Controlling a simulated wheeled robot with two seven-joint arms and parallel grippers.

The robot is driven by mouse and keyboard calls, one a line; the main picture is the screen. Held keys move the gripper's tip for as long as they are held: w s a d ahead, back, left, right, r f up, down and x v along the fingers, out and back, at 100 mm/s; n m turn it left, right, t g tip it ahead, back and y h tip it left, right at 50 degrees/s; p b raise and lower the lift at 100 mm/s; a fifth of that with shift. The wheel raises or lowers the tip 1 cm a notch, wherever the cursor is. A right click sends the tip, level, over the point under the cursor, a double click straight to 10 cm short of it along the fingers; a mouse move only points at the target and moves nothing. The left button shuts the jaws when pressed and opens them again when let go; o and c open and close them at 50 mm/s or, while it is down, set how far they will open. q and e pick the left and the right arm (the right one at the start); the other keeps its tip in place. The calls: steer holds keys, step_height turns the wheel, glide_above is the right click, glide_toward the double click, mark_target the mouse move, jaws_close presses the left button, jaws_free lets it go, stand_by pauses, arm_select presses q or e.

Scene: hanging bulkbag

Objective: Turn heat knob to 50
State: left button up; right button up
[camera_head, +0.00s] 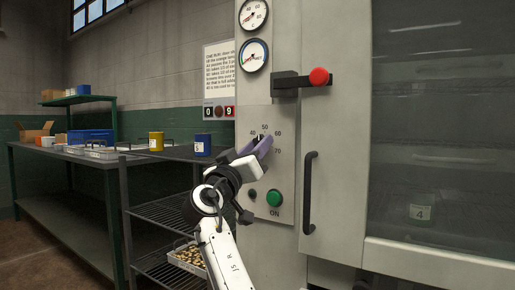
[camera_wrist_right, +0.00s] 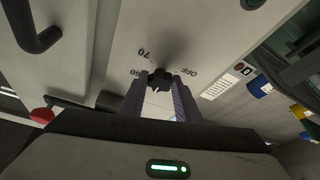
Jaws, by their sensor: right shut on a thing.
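The heat knob (camera_wrist_right: 160,79) is a black knob on the cabinet's light control panel (camera_head: 285,180). In the head view the dial marks 40, 50, 60 and 70 show around it. My right gripper (camera_head: 262,146), with purple fingers, is at the dial and hides most of the knob. In the right wrist view the fingers of my right gripper (camera_wrist_right: 162,85) are on both sides of the knob, shut on it. The marks 60, 70 and OFF show around the knob there. The knob's exact setting is too small to tell. My left gripper is not in view.
A green ON button (camera_head: 274,199) sits below the dial. A black door handle (camera_head: 309,192) is to the right. A red-ended lever (camera_head: 318,77) and gauges (camera_head: 253,55) are above.

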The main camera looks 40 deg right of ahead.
steer(key=o, duration=1)
steer(key=shift+o, duration=0.2)
steer(key=shift+a, duration=0.1)
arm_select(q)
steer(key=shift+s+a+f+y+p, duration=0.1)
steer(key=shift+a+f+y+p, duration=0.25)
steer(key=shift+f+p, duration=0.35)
arm_select(e)
steer(key=v, duration=1)
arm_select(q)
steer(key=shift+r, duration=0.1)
arm_select(e)
steer(key=shift+f, duration=0.1)
